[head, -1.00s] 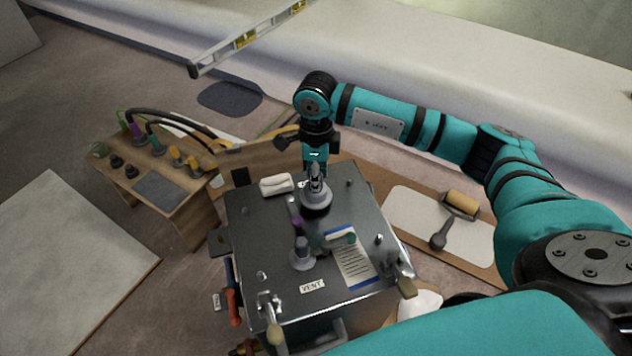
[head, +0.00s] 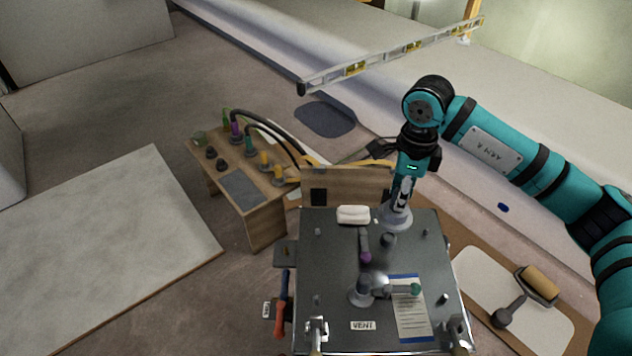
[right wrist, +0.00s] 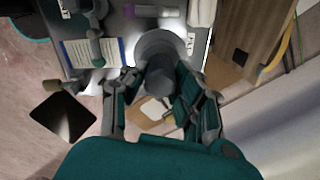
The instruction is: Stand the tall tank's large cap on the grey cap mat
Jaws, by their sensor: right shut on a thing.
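My right gripper (head: 402,192) is shut on a large grey cap (head: 395,219) with a wide round base and a narrower stem. The cap shows at the far right part of the tank's metal top (head: 340,260) and looks raised above it. In the right wrist view the fingers (right wrist: 160,84) close on the stem of the cap (right wrist: 155,45). A short dark round fitting (head: 388,240) shows on the top just in front of the cap. A flat grey mat (head: 240,187) lies on a small wooden bench to the left. My left gripper is not in view.
The bench also holds several small caps and fittings with black hoses (head: 268,130). On the tank top are a white block (head: 353,214), a grey valve fitting (head: 361,291) and a paper sheet (head: 410,310). A wooden board (head: 345,187) stands behind the tank.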

